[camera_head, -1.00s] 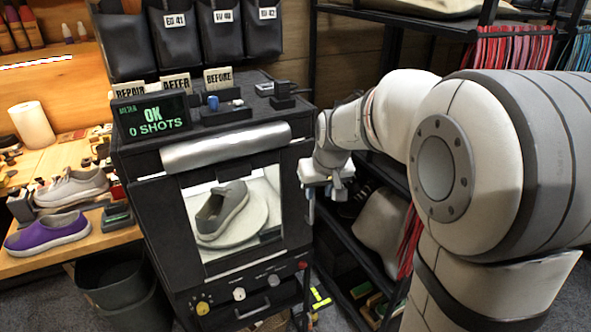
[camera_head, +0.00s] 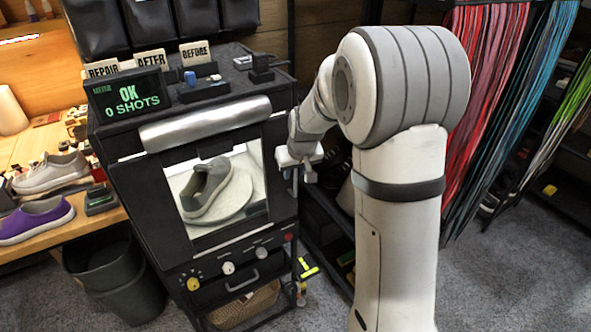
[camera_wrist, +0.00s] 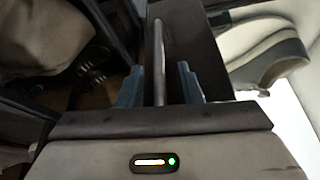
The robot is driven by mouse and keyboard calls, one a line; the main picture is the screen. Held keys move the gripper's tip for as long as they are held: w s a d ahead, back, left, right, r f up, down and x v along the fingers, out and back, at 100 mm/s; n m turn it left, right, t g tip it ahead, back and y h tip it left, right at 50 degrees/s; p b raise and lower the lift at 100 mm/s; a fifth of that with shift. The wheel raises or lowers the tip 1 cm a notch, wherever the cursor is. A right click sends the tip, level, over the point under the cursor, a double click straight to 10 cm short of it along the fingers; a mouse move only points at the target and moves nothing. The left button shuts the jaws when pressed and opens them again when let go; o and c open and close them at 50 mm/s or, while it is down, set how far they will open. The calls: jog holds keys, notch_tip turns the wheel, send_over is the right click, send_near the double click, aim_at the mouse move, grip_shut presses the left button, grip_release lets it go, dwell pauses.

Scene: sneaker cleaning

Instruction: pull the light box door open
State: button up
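The light box (camera_head: 125,190) is a black cabinet with a front door (camera_head: 160,215) whose window shows a grey sneaker (camera_head: 208,188) on a white round plate. The door looks shut. My gripper (camera_head: 300,172) is at the door's right edge in the head view. In the wrist view, my gripper's two blue-grey fingers (camera_wrist: 159,85) are apart, one on each side of a thin grey bar handle (camera_wrist: 158,45). A gap shows on both sides of the bar. The dark door frame (camera_wrist: 195,45) and the sneaker (camera_wrist: 268,50) are to the right there.
A screen (camera_head: 128,97) on the box reads "OK 0 SHOTS". A grey bin (camera_head: 115,280) and a bench with a purple shoe (camera_head: 35,220) are at the left. A dark shelf (camera_head: 322,215) stands close right of the box. Carpet (camera_head: 530,260) at the right is clear.

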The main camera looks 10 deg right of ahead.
grip_shut()
jog(key=shift+s, duration=0.1)
dwell(0.5)
